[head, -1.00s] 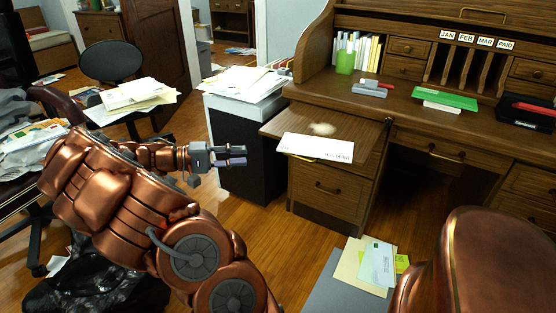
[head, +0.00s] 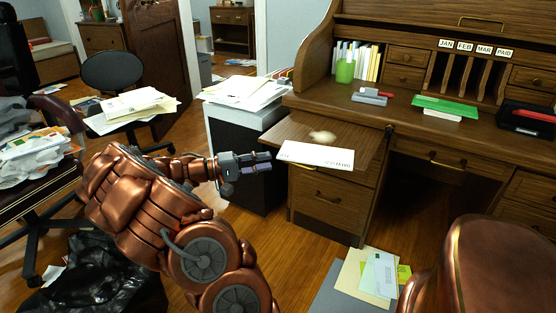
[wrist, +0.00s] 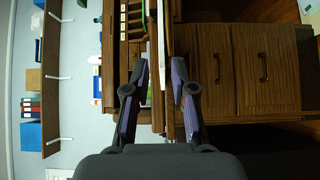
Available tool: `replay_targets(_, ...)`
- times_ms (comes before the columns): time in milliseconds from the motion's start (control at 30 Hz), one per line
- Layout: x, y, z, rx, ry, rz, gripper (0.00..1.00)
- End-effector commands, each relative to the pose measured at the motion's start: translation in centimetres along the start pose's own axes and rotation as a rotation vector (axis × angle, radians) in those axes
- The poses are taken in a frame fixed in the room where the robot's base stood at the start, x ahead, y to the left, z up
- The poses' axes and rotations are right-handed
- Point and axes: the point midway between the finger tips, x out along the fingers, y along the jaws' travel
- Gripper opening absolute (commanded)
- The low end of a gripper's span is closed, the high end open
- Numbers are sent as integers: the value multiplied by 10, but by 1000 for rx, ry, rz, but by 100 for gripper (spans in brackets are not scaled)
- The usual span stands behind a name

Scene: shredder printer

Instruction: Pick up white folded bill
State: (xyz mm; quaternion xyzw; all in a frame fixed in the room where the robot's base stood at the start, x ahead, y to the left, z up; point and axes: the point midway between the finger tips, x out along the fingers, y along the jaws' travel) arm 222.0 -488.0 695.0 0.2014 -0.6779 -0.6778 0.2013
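The white folded bill (head: 316,155) lies flat on the pull-out board (head: 345,137) of the desk, partly over its front edge. My gripper (head: 266,162) is just left of the bill in the head view, with a small gap seen between them. In the wrist view my gripper (wrist: 160,66) has its two purple-padded fingers apart, with nothing clearly held. A thin white strip between the fingertips there looks like the bill (wrist: 161,45) seen edge-on. Whether it lies within the fingers' reach I cannot tell.
A dark cabinet with a pile of papers (head: 243,88) stands left of the board. Drawers (head: 325,195) are below the board. A small beige object (head: 322,136) lies behind the bill. Papers (head: 375,275) lie at the lower right. A black bag (head: 95,280) is at the lower left.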

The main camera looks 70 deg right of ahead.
Motion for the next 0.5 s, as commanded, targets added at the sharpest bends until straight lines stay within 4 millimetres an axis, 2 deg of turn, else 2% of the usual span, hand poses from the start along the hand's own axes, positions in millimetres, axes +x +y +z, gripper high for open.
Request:
replay_targets(200, 22, -1, 0, 0, -1, 1, 25)
replay_targets(500, 34, 0, 0, 0, 1, -1, 25)
